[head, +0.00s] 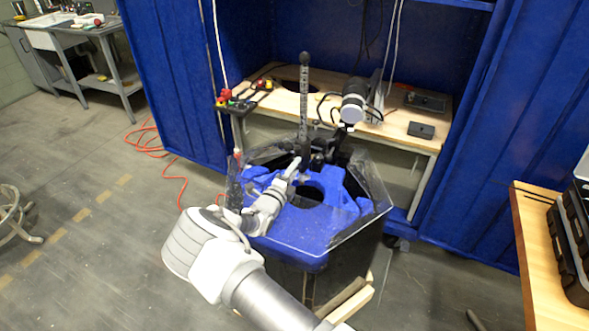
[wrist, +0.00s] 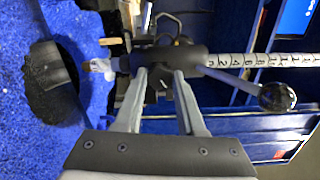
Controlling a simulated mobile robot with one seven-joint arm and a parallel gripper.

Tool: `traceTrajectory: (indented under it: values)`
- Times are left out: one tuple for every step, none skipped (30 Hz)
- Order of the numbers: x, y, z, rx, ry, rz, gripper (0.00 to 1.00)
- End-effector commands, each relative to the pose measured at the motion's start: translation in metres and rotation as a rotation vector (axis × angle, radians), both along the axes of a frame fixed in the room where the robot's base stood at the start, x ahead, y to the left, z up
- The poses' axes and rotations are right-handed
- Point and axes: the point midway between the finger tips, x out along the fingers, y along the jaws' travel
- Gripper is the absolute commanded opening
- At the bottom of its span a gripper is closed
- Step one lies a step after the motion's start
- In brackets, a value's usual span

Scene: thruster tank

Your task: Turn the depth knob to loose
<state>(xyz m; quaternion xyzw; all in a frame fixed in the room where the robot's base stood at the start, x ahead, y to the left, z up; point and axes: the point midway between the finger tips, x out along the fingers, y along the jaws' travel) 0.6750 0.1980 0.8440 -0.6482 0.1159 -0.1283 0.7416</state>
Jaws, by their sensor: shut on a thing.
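The thruster's upright shaft (head: 304,105) carries a number scale and rises from the blue tank (head: 312,262). In the wrist view the shaft (wrist: 250,62) lies sideways and runs into a black collar (wrist: 185,56). My gripper (head: 294,168) reaches over the tank to the foot of the shaft. In the wrist view its two fingers (wrist: 163,78) are shut on the small dark depth knob (wrist: 161,84) beside the collar. The fingers partly hide the knob, and its turn position cannot be read.
Clear panels (head: 372,215) stand around the tank's rim. A metal rod with a black ball end (wrist: 278,97) sticks out close to my fingers. A white-ended cylinder (head: 352,108) stands behind the tank, before a wooden bench (head: 400,128). Open floor lies to the left.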

Motion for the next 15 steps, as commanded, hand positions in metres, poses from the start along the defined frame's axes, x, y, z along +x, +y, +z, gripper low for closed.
traceTrajectory:
  values:
    - [-0.0003,0.0002,-0.0008,-0.002,0.002,0.000,0.00]
    - [-0.0003,0.0002,-0.0008,-0.002,0.002,0.000,0.00]
    - [-0.0003,0.0002,-0.0008,-0.002,0.001,0.001,0.40]
    - [-0.0003,0.0002,-0.0008,-0.002,0.002,0.000,0.46]
    - [-0.0004,0.0001,-0.0007,-0.002,0.002,0.000,0.51]
    - [-0.0003,0.0002,-0.0007,-0.001,0.001,0.000,0.58]
    - [-0.0003,0.0002,-0.0006,-0.001,0.001,0.000,0.64]
    - [-0.0003,0.0002,-0.0006,-0.001,0.001,0.000,0.69]
    - [-0.0002,0.0001,-0.0005,-0.001,0.001,0.000,0.69]
    - [-0.0002,0.0001,-0.0004,0.000,0.001,0.000,0.69]
    - [-0.0002,0.0001,-0.0003,0.000,0.001,0.000,0.69]
    - [-0.0002,0.0001,-0.0003,0.000,0.001,0.000,0.69]
    - [-0.0002,0.0001,-0.0002,0.000,0.001,0.000,0.69]
    - [-0.0001,0.0001,-0.0002,0.000,0.000,0.000,0.69]
    - [-0.0002,0.0002,-0.0001,0.000,0.000,0.000,0.69]
